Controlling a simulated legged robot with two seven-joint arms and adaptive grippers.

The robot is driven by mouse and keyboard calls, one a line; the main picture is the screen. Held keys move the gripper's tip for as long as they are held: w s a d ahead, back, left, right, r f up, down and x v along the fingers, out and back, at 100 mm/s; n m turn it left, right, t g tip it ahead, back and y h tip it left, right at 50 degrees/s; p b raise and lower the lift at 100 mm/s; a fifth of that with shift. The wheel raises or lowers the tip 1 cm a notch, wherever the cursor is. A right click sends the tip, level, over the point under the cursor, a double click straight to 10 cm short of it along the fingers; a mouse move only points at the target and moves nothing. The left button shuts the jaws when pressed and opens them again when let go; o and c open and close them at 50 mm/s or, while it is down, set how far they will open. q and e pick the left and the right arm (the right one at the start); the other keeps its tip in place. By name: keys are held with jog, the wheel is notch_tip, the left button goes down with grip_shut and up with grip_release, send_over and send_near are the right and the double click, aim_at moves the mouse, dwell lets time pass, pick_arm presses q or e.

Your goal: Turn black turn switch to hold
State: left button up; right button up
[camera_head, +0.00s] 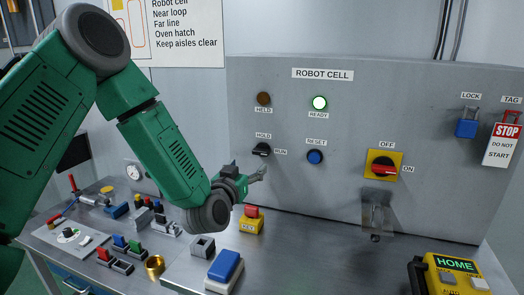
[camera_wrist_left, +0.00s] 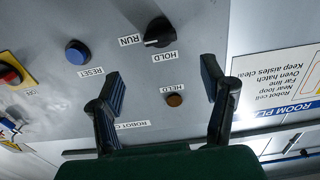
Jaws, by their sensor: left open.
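The black turn switch (camera_head: 261,149) is on the grey ROBOT CELL panel, between the labels HOLD above and RUN at its right. In the left wrist view the switch (camera_wrist_left: 158,32) shows upside down, with its pale pointer mark toward RUN. My left gripper (camera_head: 250,170) is open and empty, just below the switch in the head view and apart from it. In the left wrist view the fingers of the gripper (camera_wrist_left: 161,82) are spread wide, with the switch beyond and between them. My right gripper is not in view.
A blue RESET button (camera_head: 315,157) and red OFF/ON switch (camera_head: 383,166) are to the right. A yellow box with a red button (camera_head: 251,220) and a blue-topped block (camera_head: 224,268) stand below.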

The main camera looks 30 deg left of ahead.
aim_at(259, 153)
pick_arm(q)
jog(key=p+x, duration=0.1)
jog(key=x, duration=0.9)
jog(key=shift+w+a+f, duration=0.1)
jog(key=shift+a, duration=0.1)
jog(key=shift+w+a+p, duration=0.3)
jog(key=shift+w, duration=0.3)
jog(key=shift+d, duration=0.25)
jog(key=shift+d, duration=0.1)
jog(key=shift+c, duration=1)
jog(key=c, duration=1)
jog(key=shift+o, duration=0.2)
